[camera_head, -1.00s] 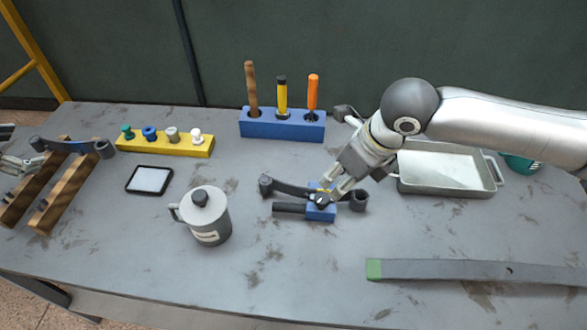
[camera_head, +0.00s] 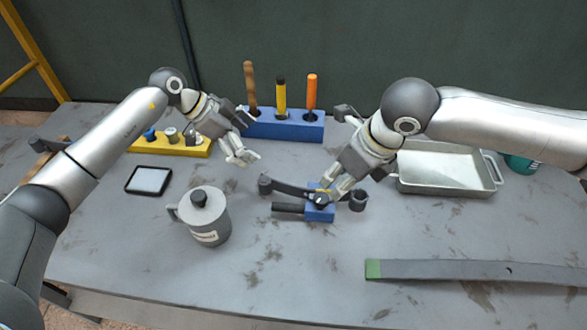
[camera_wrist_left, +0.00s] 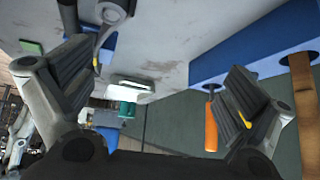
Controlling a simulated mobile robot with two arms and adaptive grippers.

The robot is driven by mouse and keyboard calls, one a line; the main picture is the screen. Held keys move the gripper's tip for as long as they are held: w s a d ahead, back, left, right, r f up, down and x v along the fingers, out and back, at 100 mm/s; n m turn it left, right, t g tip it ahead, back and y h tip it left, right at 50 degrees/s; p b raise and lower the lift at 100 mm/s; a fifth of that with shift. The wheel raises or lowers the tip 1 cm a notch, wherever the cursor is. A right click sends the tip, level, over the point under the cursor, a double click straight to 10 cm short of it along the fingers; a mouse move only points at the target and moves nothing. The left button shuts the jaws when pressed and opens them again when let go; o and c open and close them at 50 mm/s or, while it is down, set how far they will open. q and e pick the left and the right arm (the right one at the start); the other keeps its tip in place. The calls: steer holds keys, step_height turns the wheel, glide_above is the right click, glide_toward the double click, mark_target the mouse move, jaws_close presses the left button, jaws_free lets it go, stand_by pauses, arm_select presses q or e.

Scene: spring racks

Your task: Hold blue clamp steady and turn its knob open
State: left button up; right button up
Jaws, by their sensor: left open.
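The blue clamp (camera_head: 322,214) lies across the dark curved spring leaf (camera_head: 290,187) in the middle of the table, its black handle pointing left. A dark round knob (camera_head: 320,200) sits on its top. My right gripper (camera_head: 331,194) reaches down from the upper right, its fingers closed at the clamp's far side and partly hiding it. My left gripper (camera_head: 246,158) is open and empty, above the table to the upper left of the clamp. Its spread fingers (camera_wrist_left: 160,95) show in the left wrist view, with nothing between them.
A blue tool block (camera_head: 285,126) with upright handled tools stands behind my left gripper. A lidded grey mug (camera_head: 204,218) stands left of the clamp. A metal tray (camera_head: 445,187) is at the right. A green-tipped flat bar (camera_head: 450,270) lies at the front right.

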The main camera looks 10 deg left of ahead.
mark_target(310, 196)
arm_select(q)
steer(key=s+d+m+g+y, duration=0.25)
steer(key=s+d, duration=0.45)
steer(key=d, duration=0.4)
steer(key=shift+m, duration=0.25)
steer(key=x, duration=1.1)
steer(key=shift+s+d+f, duration=0.1)
steer(key=shift+s+d, duration=0.15)
